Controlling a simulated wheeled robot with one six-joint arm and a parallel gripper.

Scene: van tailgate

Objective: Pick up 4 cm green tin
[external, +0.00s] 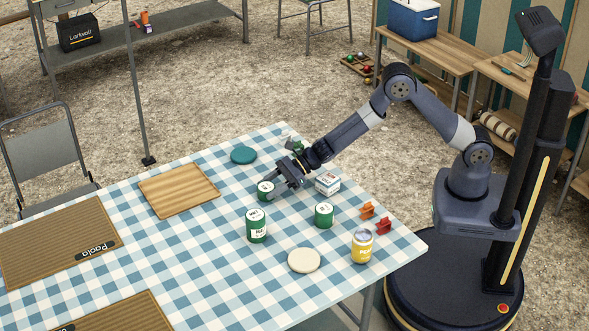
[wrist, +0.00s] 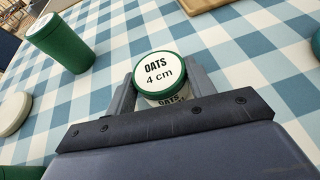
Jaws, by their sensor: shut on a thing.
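The 4 cm green tin (wrist: 158,72) is between my gripper's fingers in the wrist view, with "OATS 4 cm" on its white lid. In the external view this small green tin (external: 265,190) is at the fingertips of my gripper (external: 278,186), over the checked table. My gripper (wrist: 156,90) is shut on its sides. I cannot tell whether the tin touches the cloth. A taller green tin (external: 256,226) stands nearer the camera, and it also shows in the wrist view (wrist: 62,42). Another green tin (external: 324,215) stands to its right.
A white box (external: 327,183) stands beside my gripper. A yellow can (external: 362,246), a cream disc (external: 304,261) and orange and red clips (external: 383,226) are near the right end. A teal disc (external: 243,155) and a wooden board (external: 179,190) lie farther back. Bare cloth lies left of the tins.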

